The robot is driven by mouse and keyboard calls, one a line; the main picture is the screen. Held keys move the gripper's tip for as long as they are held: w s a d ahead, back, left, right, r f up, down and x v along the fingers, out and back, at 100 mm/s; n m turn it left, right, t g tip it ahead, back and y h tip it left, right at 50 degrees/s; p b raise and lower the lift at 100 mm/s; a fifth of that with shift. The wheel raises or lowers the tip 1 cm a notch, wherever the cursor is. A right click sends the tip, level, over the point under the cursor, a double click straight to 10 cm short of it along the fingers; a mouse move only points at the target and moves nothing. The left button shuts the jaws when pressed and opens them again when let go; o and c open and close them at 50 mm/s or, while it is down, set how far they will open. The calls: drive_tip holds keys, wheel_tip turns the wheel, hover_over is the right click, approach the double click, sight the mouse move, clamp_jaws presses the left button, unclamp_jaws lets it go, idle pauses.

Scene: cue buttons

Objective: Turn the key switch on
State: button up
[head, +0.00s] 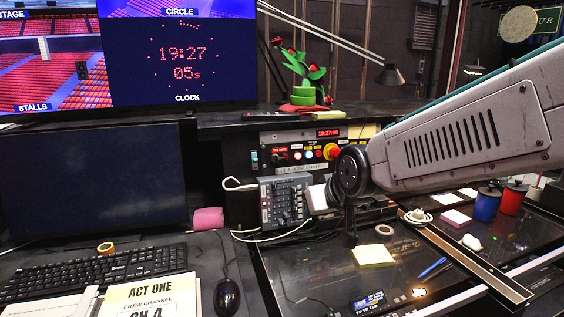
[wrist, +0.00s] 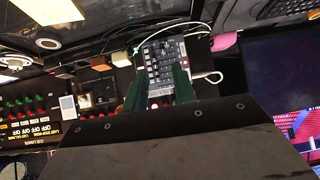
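The control panel (head: 262,158) stands upright at the back of the desk, under a red digital clock. It carries a red item at its left, small round lit buttons (head: 308,154) and a red mushroom button on yellow (head: 332,151). I cannot make out for certain which part is the key switch. My gripper (wrist: 158,90) shows two dark green fingers set apart in the wrist view, open, with nothing seen held. A grey mixer box (wrist: 163,60) lies beyond the fingers, and also shows in the head view (head: 285,203), left of my arm's end and below the panel.
A potted plant (head: 305,95) stands on the ledge above the panel. White cable runs beside the mixer. A yellow note pad (head: 373,255), blue cup (head: 486,205) and red cup (head: 513,198) are on the right desk. Monitor, keyboard (head: 95,272) and mouse (head: 227,296) fill the left.

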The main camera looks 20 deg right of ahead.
sight(277, 160)
drive_tip(key=w+t, duration=0.3)
drive_tip(key=w, duration=0.5)
drive_tip(key=w+a+r+t, duration=0.1)
drive_tip(key=w+t, duration=0.2)
drive_tip(key=w, duration=0.5)
drive_tip(key=w+r+t, duration=0.1)
drive_tip(key=w+t, duration=0.2)
drive_tip(key=w, duration=0.6)
drive_tip(key=shift+a+r, duration=0.2)
drive_tip(key=shift+r, duration=0.05)
clamp_jaws()
